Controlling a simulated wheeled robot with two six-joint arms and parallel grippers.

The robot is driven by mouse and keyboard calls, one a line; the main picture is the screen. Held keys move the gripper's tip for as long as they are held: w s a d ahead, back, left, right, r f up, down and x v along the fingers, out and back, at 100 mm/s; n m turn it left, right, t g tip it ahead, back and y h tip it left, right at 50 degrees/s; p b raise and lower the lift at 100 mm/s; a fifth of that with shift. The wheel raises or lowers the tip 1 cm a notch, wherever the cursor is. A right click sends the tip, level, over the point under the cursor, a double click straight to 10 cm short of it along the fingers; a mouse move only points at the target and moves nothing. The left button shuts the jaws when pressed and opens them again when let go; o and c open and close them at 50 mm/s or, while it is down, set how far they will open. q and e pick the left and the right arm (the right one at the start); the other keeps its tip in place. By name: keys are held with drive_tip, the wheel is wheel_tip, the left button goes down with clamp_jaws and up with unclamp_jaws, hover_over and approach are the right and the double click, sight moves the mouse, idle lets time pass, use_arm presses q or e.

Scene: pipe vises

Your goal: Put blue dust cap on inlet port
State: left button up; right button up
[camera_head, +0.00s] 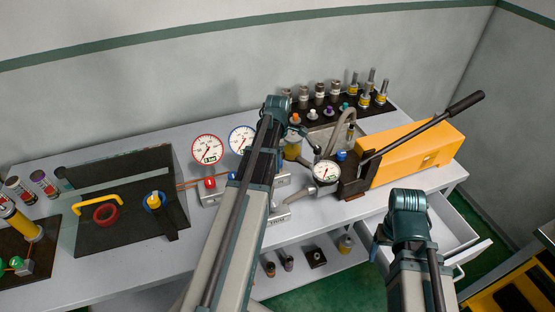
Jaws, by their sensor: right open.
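A small blue cap-like piece (341,155) sits on the dark block at the front of the yellow hand pump (405,155), beside a round gauge (326,173). Small coloured caps, among them a purple-blue one (328,111), stand on the dark rack (350,118) at the back. I cannot tell which fitting is the inlet port. My left arm reaches across the middle of the bench, and its gripper (299,132) is near the rack's left end; its jaws are too unclear to read. My right gripper (377,243) is open and empty, low in front of the bench beside an open drawer.
Two dial gauges, one red-rimmed (207,150) and one blue-rimmed (241,139), stand left of my left arm. A dark fixture board (120,228) with a red ring and yellow handle is farther left. The pump's long lever (425,125) rises right. A drawer (450,225) stands open.

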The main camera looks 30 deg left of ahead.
use_arm(q)
wheel_tip(320, 180, up, 14)
drive_tip(key=p, duration=1.3)
drive_tip(key=shift+f, duration=0.2)
drive_tip(key=s+d+f+m+b, duration=0.3)
drive_tip(key=s+d+m, duration=0.2)
drive_tip(key=d+m, duration=0.4)
drive_tip(key=s+d+f+m+b, duration=0.3)
drive_tip(key=s+d+m, duration=0.3)
drive_tip(key=d+m, duration=0.3)
drive_tip(key=s+d+f+m+y+b, duration=0.1)
drive_tip(key=s+d+f+m+b, duration=0.2)
drive_tip(key=d+m, duration=0.6)
drive_tip(key=s+d+f, duration=0.1)
drive_tip(key=s+d, duration=0.1)
drive_tip(key=d, duration=0.1)
drive_tip(key=shift+s+d+b, duration=0.25)
drive_tip(key=shift+b, duration=0.15)
